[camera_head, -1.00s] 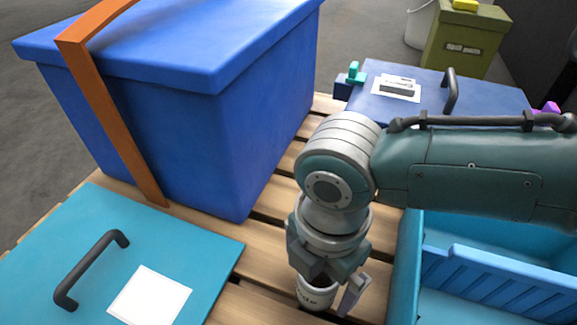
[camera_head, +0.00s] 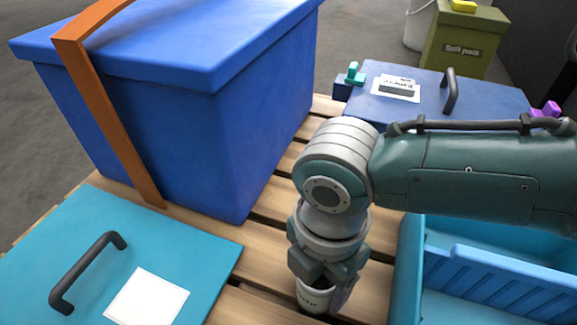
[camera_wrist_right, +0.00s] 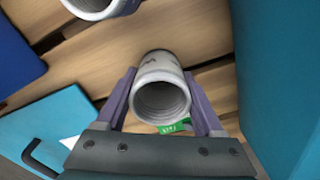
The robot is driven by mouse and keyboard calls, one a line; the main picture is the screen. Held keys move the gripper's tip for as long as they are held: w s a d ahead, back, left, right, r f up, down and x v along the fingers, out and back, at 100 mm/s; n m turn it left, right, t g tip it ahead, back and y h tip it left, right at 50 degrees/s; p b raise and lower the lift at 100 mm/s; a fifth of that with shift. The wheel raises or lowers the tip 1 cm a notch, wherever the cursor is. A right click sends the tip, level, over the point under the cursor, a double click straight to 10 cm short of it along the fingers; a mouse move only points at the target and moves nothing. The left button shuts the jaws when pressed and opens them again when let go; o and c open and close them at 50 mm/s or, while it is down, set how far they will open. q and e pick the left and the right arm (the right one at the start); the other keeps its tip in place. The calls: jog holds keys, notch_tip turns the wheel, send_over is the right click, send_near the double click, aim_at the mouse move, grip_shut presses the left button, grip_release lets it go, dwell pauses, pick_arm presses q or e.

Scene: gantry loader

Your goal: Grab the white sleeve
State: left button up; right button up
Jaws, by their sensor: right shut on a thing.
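The white sleeve (camera_head: 313,298) is a short hollow cylinder with dark lettering, low over the wooden pallet in the head view. My right gripper (camera_head: 322,290) points down with its fingers on either side of it and is shut on it. In the right wrist view, the sleeve's (camera_wrist_right: 160,75) ribbed open end faces the camera between the two purple-grey fingers of the gripper (camera_wrist_right: 161,88). A small green tag (camera_wrist_right: 175,127) shows at the sleeve's near rim. I cannot tell whether the sleeve still touches the pallet. My left gripper is not in view.
The pallet (camera_head: 262,305) carries a large blue box (camera_head: 170,130) with an orange strap, a teal lid (camera_head: 205,250) with a handle, and a light-blue crate (camera_head: 408,265) close right of my gripper. A second pale ring-shaped part (camera_wrist_right: 95,8) shows in the wrist view.

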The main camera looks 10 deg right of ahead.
grip_shut()
